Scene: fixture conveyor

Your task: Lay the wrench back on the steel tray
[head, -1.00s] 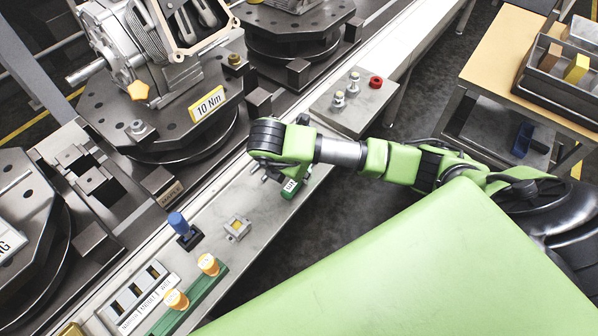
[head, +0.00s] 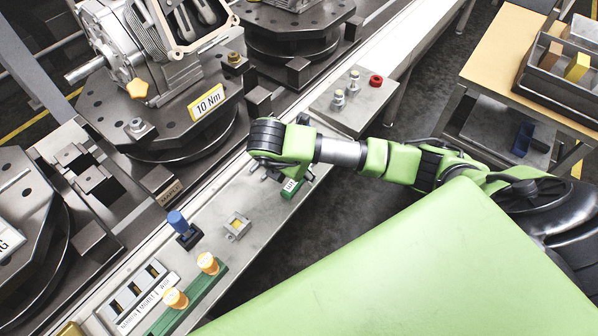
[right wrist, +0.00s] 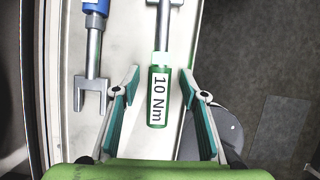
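My right gripper (head: 283,176) is low over the long steel ledge (head: 262,222), beside the conveyor. In the right wrist view its fingers (right wrist: 160,82) are open, with gaps on both sides of a green handle labelled "10 Nm" (right wrist: 158,118). This wrench-like tool has a grey shaft and lies on the pale ledge surface. In the head view only part of the green handle (head: 291,188) shows below the gripper. Left of it in the right wrist view lies a blue-handled tool with a forked grey end (right wrist: 91,90). I cannot tell which surface is the steel tray. My left gripper is not in view.
A plate with bolts and a red cap (head: 375,81) is at the upper middle. A blue knob (head: 178,222) and a green rack with orange-topped pieces (head: 190,305) are on the ledge. Engine fixtures (head: 150,115) stand on the conveyor. A wooden-topped table (head: 500,50) is at right.

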